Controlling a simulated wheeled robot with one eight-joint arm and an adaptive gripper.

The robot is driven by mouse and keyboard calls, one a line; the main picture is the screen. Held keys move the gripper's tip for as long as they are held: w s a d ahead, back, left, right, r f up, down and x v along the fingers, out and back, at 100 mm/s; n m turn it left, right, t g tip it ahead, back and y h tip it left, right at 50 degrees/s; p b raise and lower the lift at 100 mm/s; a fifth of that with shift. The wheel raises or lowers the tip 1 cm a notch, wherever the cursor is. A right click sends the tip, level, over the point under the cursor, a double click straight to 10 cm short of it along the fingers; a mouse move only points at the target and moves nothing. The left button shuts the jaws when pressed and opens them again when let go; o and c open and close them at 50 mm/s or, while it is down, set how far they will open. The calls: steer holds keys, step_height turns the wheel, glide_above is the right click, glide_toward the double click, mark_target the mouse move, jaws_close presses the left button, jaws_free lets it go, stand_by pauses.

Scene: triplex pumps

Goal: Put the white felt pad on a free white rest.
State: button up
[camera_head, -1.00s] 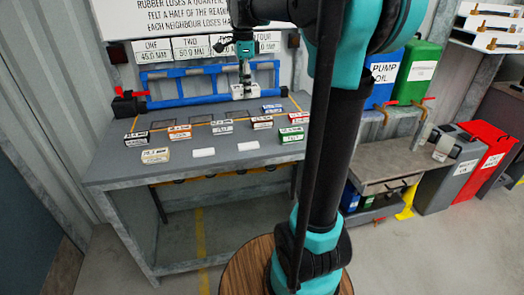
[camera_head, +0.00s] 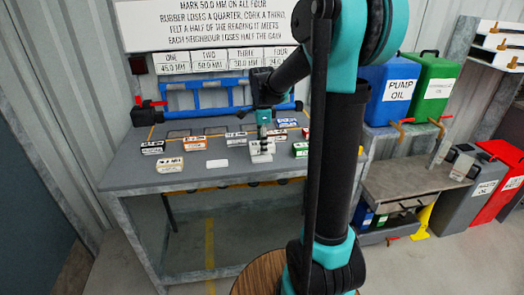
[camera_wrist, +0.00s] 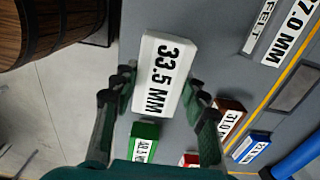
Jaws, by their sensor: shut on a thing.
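The white felt pad, a block marked 33.5 MM (camera_wrist: 160,75), is between the fingers of my gripper (camera_wrist: 157,98) in the wrist view. My gripper (camera_head: 262,143) is shut on it, and the pad (camera_head: 262,157) shows low over the bench's front right in the head view. The rest under it is hidden, so I cannot tell whether the pad touches it. One bare white rest (camera_head: 217,163) lies to its left. A cream block (camera_head: 169,164) stands further left along the front row.
The grey bench (camera_head: 135,180) holds several labelled blocks behind the front row. A green block (camera_head: 300,149) is right of my gripper and also shows close by in the wrist view (camera_wrist: 143,140). A blue pipe frame (camera_head: 212,114) runs along the back.

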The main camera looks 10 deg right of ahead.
steer(key=shift+f, duration=1.45)
steer(key=shift+f, duration=0.1)
steer(key=o, duration=1.2)
steer(key=shift+c, duration=0.2)
step_height(320, 180, up, 12)
steer(key=shift+f, duration=0.1)
steer(key=shift+s, duration=0.2)
steer(key=s+d+f+n+t, duration=0.2)
steer(key=s+f+n, duration=0.7)
steer(key=s, duration=0.1)
steer(key=s+d+f+n+t, duration=0.2)
steer(key=s+f+n, duration=0.7)
steer(key=s, duration=0.2)
steer(key=shift+s+f, duration=0.3)
